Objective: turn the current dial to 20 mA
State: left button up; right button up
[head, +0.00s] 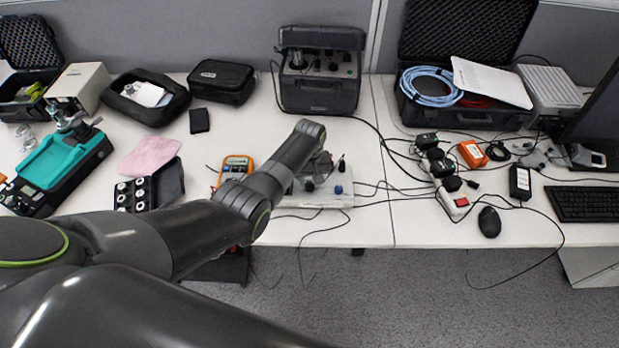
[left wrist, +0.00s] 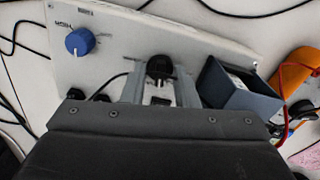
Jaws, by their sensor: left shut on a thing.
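The white control panel (head: 335,202) lies on the bench in the head view, partly hidden by my left arm. In the left wrist view the panel (left wrist: 118,42) shows a blue knob (left wrist: 80,41) with a small label beside it and a black dial (left wrist: 160,66). The blue knob also shows in the head view (head: 338,190). My left gripper (left wrist: 160,88) is shut on the black dial, its grey fingers on either side. The scale marks and the dial's setting are too small to read. My right gripper is in neither view.
A blue-grey box (left wrist: 238,90) stands close beside my fingers in the left wrist view. An orange multimeter (head: 234,168) lies left of the panel. Black cables run right toward a power strip (head: 452,198). An open case (head: 322,90) stands behind.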

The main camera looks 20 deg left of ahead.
pick_arm(q)
jog(key=m+p, duration=0.1)
jog(key=m, duration=0.3)
jog(key=shift+r+m, duration=0.1)
jog(key=shift+m, duration=0.2)
jog(key=m, duration=0.5)
jog(key=shift+p, duration=0.4)
jog(key=m, duration=0.6)
jog(key=shift+w+m+p, duration=0.1)
jog(key=shift+m+p, duration=0.25)
jog(key=shift+m, duration=1.85)
jog(key=o, duration=1)
